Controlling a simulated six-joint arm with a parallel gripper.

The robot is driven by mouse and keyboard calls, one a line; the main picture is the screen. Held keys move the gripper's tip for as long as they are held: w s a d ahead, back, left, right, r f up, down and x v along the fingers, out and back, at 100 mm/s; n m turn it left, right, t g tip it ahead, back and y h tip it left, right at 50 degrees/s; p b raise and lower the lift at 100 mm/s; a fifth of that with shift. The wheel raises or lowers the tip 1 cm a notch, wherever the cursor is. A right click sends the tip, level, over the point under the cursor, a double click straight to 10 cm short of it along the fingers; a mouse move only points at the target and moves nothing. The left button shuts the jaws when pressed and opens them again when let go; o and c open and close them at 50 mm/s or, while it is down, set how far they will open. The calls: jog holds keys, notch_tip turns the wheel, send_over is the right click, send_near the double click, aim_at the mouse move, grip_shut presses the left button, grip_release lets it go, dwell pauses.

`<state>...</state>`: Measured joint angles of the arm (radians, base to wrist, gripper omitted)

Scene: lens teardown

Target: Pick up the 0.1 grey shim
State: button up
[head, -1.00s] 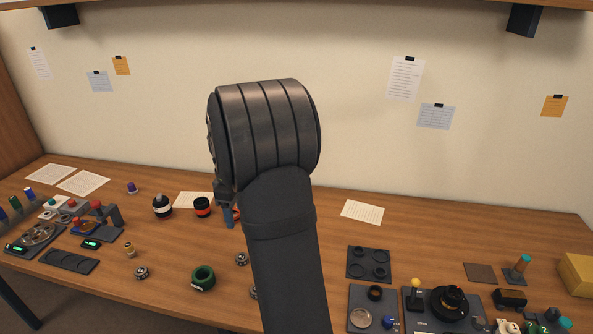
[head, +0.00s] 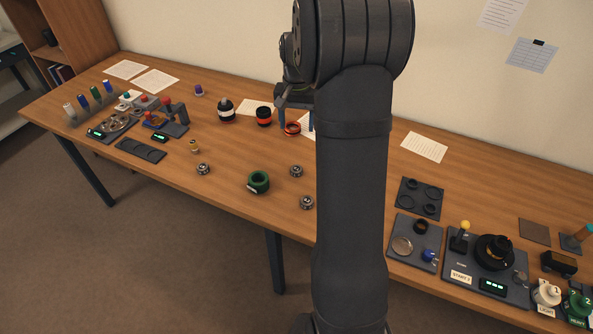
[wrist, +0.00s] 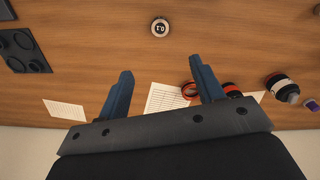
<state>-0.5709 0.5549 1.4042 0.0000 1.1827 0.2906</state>
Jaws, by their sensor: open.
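A small round grey shim marked 0.1 (wrist: 160,27) lies flat on the wooden table near the top middle of the wrist view. In the head view it appears to be the small grey disc (head: 296,170) just left of my arm. My gripper (wrist: 160,67) is open and empty, its two blue fingers spread wide. The shim lies beyond the fingertips, apart from them. In the head view my gripper (head: 295,112) is above the back of the table and partly hidden by my arm.
Two similar discs lie at the left (head: 203,169) and nearer the front (head: 306,202). A green ring (head: 258,182) stands between them. A red ring (head: 292,128) and a black-and-red cylinder (head: 264,117) are behind. A dark tray of rings (head: 407,209) is right of my arm.

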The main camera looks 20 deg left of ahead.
jog(key=m, duration=1.4)
send_over(297, 168)
notch_tip(297, 168, down, 12)
jog(key=shift+a+r, duration=0.1)
jog(key=shift+a, duration=0.05)
jog(key=shift+s+f, duration=0.1)
jog(key=shift+f, duration=2.8)
jog(key=c, duration=1.1)
jog(key=shift+r, duration=0.1)
